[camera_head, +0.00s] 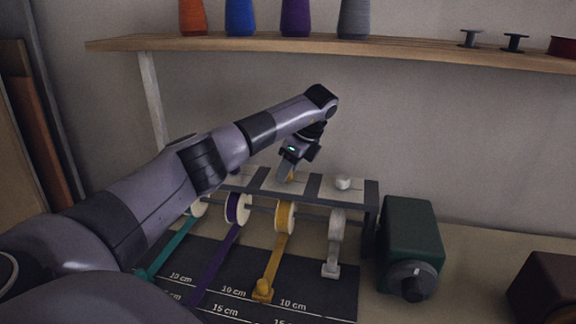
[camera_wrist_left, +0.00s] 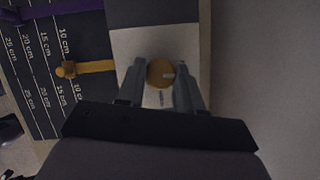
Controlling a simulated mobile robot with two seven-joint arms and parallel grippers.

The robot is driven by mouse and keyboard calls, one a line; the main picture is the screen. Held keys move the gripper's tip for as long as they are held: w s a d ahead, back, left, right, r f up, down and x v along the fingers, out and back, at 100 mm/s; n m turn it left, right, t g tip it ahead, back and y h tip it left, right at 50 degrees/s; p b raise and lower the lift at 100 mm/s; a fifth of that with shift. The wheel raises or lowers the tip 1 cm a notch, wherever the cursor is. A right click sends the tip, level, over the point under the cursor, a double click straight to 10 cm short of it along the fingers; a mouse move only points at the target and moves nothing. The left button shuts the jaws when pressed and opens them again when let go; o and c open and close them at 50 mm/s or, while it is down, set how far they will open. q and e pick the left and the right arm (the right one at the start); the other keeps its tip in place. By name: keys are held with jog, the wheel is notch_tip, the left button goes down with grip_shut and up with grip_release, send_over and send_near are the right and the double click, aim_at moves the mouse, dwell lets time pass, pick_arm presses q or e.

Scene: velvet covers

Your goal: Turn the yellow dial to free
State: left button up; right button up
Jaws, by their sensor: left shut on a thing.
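The yellow dial (camera_wrist_left: 161,73) is a round knob on a pale square panel in the left wrist view, with a small light mark on its face. My left gripper (camera_wrist_left: 166,80) has a finger on either side of it and is shut on it. In the head view my left gripper (camera_head: 286,172) reaches down to the top of the ribbon rack, and the dial is mostly hidden by its fingers. The yellow ribbon roll (camera_head: 285,217) hangs below, its strip running to a yellow clip (camera_head: 262,290). My right gripper is not in view.
A white dial (camera_head: 342,183) sits on the rack to the right. Teal, purple and white ribbons (camera_head: 334,245) hang alongside over a dark marked mat (camera_head: 335,300). A green box (camera_head: 410,240) stands right of the rack. A wooden shelf (camera_head: 400,46) with thread cones runs above.

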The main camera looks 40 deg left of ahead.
pick_arm(q)
jog(key=shift+r+n, duration=0.1)
jog(key=shift+n, duration=0.5)
jog(key=shift+g, duration=0.3)
jog(key=o, duration=1)
jog(key=shift+o, duration=0.2)
